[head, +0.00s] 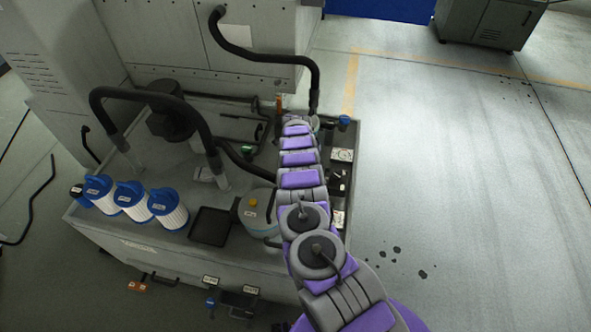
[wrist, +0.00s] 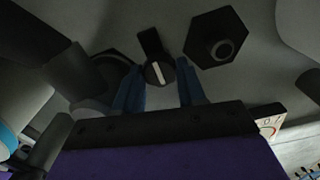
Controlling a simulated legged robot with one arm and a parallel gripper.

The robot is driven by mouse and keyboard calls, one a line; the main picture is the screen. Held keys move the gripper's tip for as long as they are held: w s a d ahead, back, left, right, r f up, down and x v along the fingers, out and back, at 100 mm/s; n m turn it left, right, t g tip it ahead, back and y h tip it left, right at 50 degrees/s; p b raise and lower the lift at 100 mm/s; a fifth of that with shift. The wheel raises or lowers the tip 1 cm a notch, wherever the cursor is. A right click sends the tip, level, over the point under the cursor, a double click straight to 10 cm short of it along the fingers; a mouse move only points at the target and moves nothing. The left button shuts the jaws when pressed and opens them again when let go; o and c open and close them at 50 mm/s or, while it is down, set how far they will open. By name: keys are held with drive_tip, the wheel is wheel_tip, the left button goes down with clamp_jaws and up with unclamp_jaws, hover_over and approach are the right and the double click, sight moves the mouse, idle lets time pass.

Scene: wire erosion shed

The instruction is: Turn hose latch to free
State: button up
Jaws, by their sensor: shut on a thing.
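The hose latch (wrist: 159,73) is a small dark round knob with a white line across it and a dark lever (wrist: 149,42) pointing up, in the wrist view. The white line stands nearly upright, leaning slightly. My gripper (wrist: 161,84) has its two blue fingers on either side of the knob and is shut on it. In the head view my purple and grey arm reaches out to the tank's far right corner, and it hides the latch and most of the gripper. A black hose (head: 312,66) comes down beside the arm's end.
A dark hexagonal fitting (wrist: 217,40) sits right of the latch. On the tank (head: 190,262) stand blue-capped white filters (head: 167,210), a black tray (head: 210,226), a pale container (head: 258,214) and another arched black hose (head: 150,93). The floor to the right is open.

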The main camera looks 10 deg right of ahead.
drive_tip(key=shift+w+a+r, duration=0.1)
drive_tip(key=shift+w+r, duration=0.05)
drive_tip(key=shift+w, duration=0.05)
drive_tip(key=o, duration=1.1)
drive_tip(key=shift+s, duration=0.1)
